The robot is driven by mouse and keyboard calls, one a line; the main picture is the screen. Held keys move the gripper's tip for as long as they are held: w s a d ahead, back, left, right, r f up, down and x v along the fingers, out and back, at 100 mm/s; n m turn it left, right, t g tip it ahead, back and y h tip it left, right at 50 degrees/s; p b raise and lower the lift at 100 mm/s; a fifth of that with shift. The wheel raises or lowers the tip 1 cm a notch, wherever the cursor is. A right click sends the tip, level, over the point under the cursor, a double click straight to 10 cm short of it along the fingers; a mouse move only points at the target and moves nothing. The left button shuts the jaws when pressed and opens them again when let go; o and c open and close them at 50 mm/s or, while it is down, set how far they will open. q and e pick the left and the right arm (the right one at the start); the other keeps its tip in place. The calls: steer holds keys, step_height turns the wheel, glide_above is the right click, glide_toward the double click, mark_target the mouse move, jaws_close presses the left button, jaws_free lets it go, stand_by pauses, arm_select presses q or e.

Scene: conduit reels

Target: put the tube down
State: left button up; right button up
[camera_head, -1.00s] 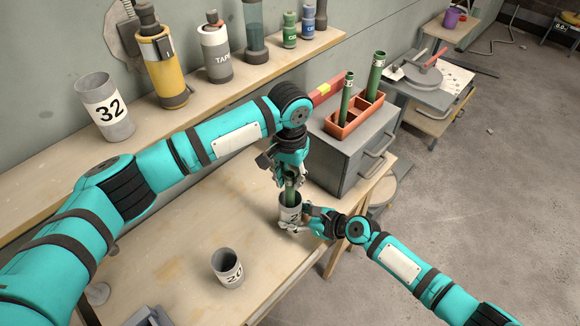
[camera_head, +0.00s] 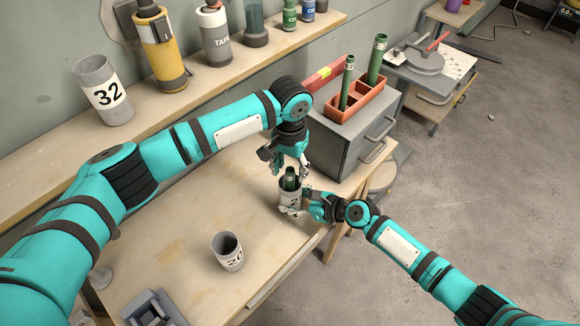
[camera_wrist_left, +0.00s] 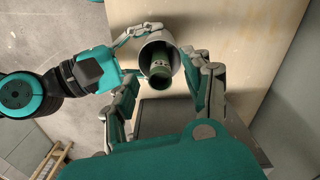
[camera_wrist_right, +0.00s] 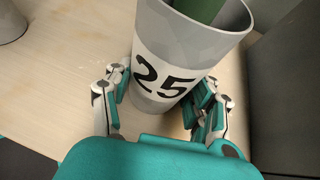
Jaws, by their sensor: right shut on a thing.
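A grey cup marked 25 (camera_wrist_right: 190,45) stands upright at the workbench's right part, also in the head view (camera_head: 290,198). A green tube (camera_head: 291,178) is inside it, its top showing above the rim; it also shows in the left wrist view (camera_wrist_left: 159,72). My right gripper (camera_head: 304,205) is shut on the cup from the right, low on its wall. My left gripper (camera_head: 287,168) is open and empty just above the tube, fingers spread on either side. Whether the cup's base touches the bench cannot be told.
A second grey cup (camera_head: 228,252) stands on the bench (camera_head: 190,235) nearer the front. A grey drawer cabinet (camera_head: 345,140) carries an orange tray (camera_head: 357,107) with two green tubes upright. A shelf behind holds a cup marked 32 (camera_head: 103,90) and several bottles.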

steer(key=shift+s+f, duration=0.15)
steer(key=shift+f, duration=0.05)
stand_by(0.6)
steer(key=o, duration=0.9)
steer(key=shift+o, duration=0.2)
steer(key=shift+r, duration=0.1)
steer(key=shift+d+r, duration=0.1)
